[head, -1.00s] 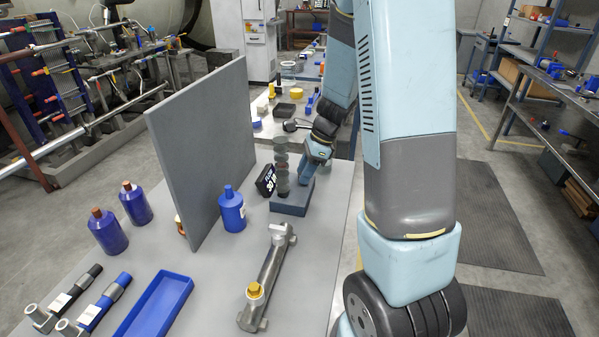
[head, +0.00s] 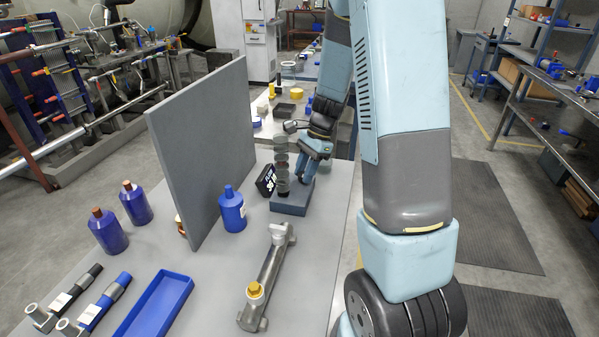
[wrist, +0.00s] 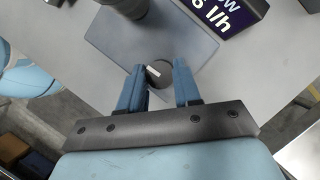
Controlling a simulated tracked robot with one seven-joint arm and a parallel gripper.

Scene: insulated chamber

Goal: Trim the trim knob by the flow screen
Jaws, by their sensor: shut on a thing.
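The flow screen (wrist: 248,10) is a dark display whose visible part reads "6 l/h" in the wrist view. It also stands left of the block in the head view (head: 265,180).
A column of stacked glassy sections (head: 282,165) rises from the block close to my gripper. A blue bottle (head: 231,210) and a grey upright panel (head: 205,150) stand to the left. A metal pipe fitting (head: 267,275) lies in front, and a blue tray (head: 155,307) lies front left.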

